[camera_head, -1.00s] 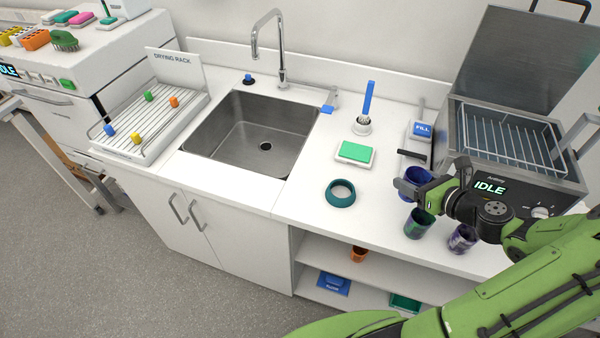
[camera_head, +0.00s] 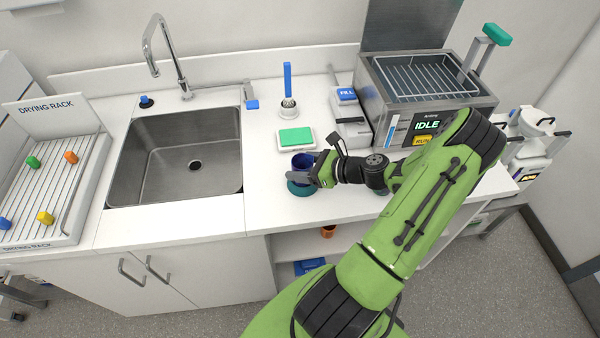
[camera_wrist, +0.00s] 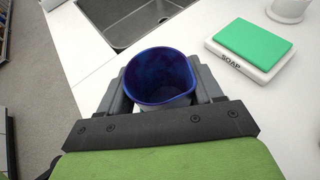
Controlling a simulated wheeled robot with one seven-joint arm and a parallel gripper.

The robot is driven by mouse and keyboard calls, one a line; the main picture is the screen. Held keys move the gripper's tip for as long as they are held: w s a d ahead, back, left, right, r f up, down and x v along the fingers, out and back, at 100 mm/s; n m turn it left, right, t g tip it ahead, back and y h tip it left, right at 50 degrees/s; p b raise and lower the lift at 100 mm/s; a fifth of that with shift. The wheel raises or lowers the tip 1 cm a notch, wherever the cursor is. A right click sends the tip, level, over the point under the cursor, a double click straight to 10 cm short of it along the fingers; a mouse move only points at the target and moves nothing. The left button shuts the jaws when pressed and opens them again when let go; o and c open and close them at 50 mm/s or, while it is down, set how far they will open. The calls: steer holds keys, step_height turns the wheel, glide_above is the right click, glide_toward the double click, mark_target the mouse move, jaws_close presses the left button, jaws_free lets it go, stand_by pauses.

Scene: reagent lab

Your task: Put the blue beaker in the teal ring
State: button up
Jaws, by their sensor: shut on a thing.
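The blue beaker (camera_head: 303,161) is upright between the fingers of my gripper (camera_head: 304,175), which is shut on it. The wrist view looks down into the open mouth of the beaker (camera_wrist: 160,80), with one finger on each side. The teal ring (camera_head: 299,188) lies on the counter directly below the beaker and gripper in the head view. Fingers and beaker cover part of the ring, so I cannot tell whether the beaker's base is inside it or just above it. The ring is hidden in the wrist view.
A green soap block on a white dish (camera_head: 296,138) lies just behind the ring. The sink (camera_head: 180,155) is to the left, with the drying rack (camera_head: 60,190) beyond. A brush in a holder (camera_head: 289,108) and the IDLE bath (camera_head: 425,125) stand behind.

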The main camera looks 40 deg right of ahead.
steer(key=shift+f, duration=0.95)
steer(key=shift+d, duration=0.1)
steer(key=shift+f, duration=0.15)
steer(key=o, duration=1)
steer(key=shift+o, duration=0.2)
